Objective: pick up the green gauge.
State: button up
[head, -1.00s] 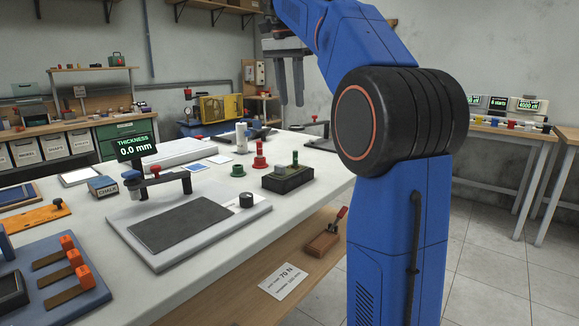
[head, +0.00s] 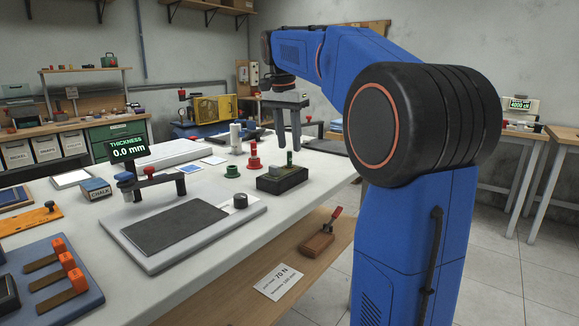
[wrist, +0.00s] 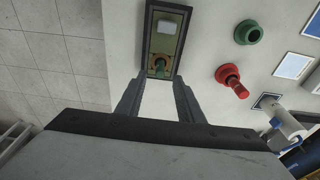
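A green-topped upright peg, which looks like the green gauge (head: 290,158), stands at one end of a black rectangular block (head: 281,181) on the white bench. In the wrist view the green gauge (wrist: 160,65) shows end-on in the block (wrist: 149,36), just beyond my fingertips. My gripper (head: 288,143) points down over this end of the block. In the wrist view my gripper (wrist: 157,95) is open, its two fingers well apart with nothing between them. Whether the fingertips reach down to the gauge's top is hard to tell.
A green ring-shaped base (head: 232,171) and a red gauge on a red base (head: 254,160) stand left of the block. A thickness tester (head: 185,228) with a black pad is in front. A white cylinder (head: 235,138) stands behind. The bench's right edge is close.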

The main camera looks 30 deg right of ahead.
aim_at(289, 152)
jog(key=shift+d+f, duration=0.15)
jog(key=shift+f, duration=2)
grip_shut()
jog(key=shift+r, duration=0.1)
